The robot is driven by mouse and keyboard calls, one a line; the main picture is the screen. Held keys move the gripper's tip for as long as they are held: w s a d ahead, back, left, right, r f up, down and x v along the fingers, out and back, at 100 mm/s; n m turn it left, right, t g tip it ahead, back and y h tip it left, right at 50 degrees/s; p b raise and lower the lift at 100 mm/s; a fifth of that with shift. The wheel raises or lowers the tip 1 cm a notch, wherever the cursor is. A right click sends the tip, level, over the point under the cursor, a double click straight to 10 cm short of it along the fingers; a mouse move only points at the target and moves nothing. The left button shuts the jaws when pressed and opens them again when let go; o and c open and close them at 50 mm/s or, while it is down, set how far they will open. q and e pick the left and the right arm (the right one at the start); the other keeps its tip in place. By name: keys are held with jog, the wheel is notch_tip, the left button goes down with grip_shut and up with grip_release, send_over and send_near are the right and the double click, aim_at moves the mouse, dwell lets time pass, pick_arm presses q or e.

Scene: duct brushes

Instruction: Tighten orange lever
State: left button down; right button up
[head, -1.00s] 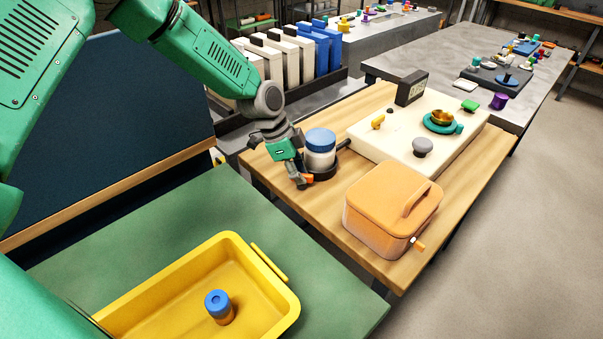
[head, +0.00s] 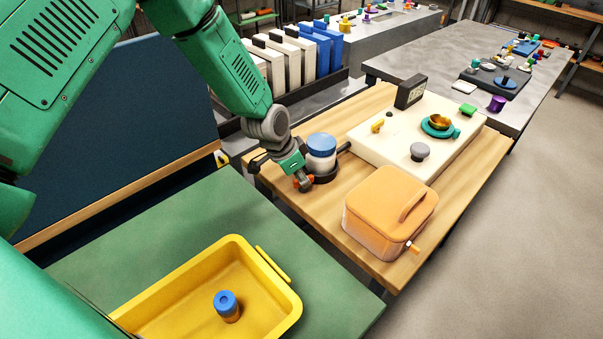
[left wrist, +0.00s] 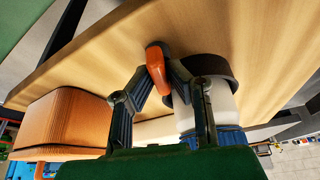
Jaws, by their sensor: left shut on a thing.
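The orange lever (left wrist: 157,66) shows in the left wrist view between my two fingertips, beside the dark ring (left wrist: 205,68) around a white jar (left wrist: 217,103). In the head view, the jar (head: 321,160) has a blue lid and stands upright in the dark ring (head: 327,176) at the left edge of the wooden table. My left gripper (head: 303,184) is shut on the orange lever at the jar's near left side; it also shows in the left wrist view (left wrist: 157,82). The fingers hide most of the lever in the head view. My right gripper is out of view.
An orange lidded box (head: 388,215) stands to the right on the wooden table (head: 290,208). A cream panel (head: 400,150) with knobs lies behind it. A yellow tray (head: 272,313) holding a blue-capped jar (head: 228,305) sits on the green table. Upright white and blue cases stand behind my arm.

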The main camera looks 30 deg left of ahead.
pick_arm(q)
jog(key=shift+w+r+n+t+y+p, duration=0.15)
jog(key=shift+n+t+y+p, duration=0.25)
jog(key=shift+n, duration=0.6)
jog(key=c, duration=1.8)
grip_release()
jog(key=shift+w, duration=0.1)
jog(key=shift+c, duration=0.2)
jog(key=shift+w+d+f, duration=0.1)
jog(key=shift+f, duration=0.15)
jog(key=v, duration=1.1)
jog(key=shift+r, duration=0.4)
